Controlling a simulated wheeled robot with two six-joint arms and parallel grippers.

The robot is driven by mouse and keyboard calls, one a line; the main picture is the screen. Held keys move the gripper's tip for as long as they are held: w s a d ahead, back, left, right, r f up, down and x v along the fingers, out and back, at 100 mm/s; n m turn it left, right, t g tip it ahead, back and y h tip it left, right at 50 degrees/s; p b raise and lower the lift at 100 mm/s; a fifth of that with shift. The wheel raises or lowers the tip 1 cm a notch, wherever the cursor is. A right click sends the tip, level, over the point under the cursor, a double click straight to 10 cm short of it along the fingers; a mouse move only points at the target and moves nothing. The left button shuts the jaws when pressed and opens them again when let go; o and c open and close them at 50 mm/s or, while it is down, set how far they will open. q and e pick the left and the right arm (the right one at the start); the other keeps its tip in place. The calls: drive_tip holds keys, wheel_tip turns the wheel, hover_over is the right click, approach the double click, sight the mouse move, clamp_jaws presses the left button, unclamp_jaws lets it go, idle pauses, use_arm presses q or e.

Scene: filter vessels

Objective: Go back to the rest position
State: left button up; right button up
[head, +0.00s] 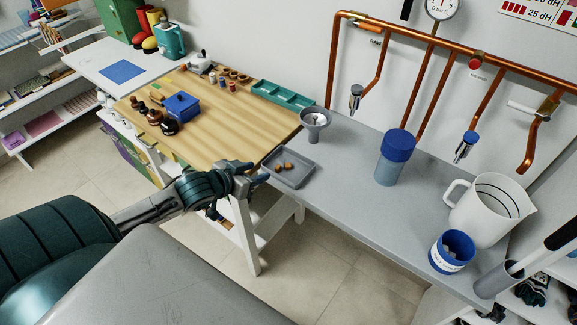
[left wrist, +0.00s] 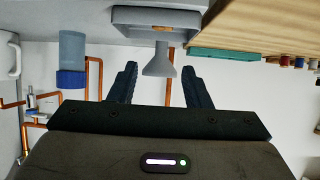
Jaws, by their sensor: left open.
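My left gripper (head: 250,183) is in the middle of the head view, low at the front edge of the bench, beside a grey tray. In the left wrist view its two dark fingers (left wrist: 160,85) stand apart with nothing held between them. The grey funnel (left wrist: 160,60) shows beyond the fingers there, and the picture appears upside down. My right gripper is not clearly in view.
A grey tray (head: 291,180) with small brown pieces, a funnel (head: 314,122), a blue-lidded vessel (head: 394,158), a white jug (head: 488,210) and a blue tub (head: 452,252) stand on the grey bench (head: 350,200). A wooden worktop (head: 225,125) adjoins at left. Copper pipes (head: 420,43) line the wall.

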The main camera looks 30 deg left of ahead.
use_arm(q)
drive_tip(key=s+d+f+g+y, duration=0.1)
drive_tip(key=s+d+f+g, duration=0.15)
drive_tip(key=s, duration=0.45)
drive_tip(key=s+d+f+g, duration=0.2)
drive_tip(key=s+d+g, duration=0.15)
drive_tip(key=s, duration=0.25)
drive_tip(key=s+d+f+g+y, duration=0.1)
drive_tip(key=s+d+f+g, duration=0.1)
drive_tip(key=s+d, duration=0.35)
drive_tip(key=s+a+f+g+b, duration=0.1)
drive_tip(key=a+f, duration=0.1)
drive_tip(key=f, duration=1.4)
drive_tip(key=s+a+f+g+b, duration=0.1)
drive_tip(key=a+f, duration=0.1)
drive_tip(key=f, duration=1.4)
drive_tip(key=s+f+n+g+b, duration=0.1)
drive_tip(key=s+f, duration=1.7)
drive_tip(key=f, duration=0.3)
drive_tip(key=shift+s+a+f, duration=0.15)
drive_tip(key=shift+s+a, duration=0.1)
drive_tip(key=shift+a, duration=0.15)
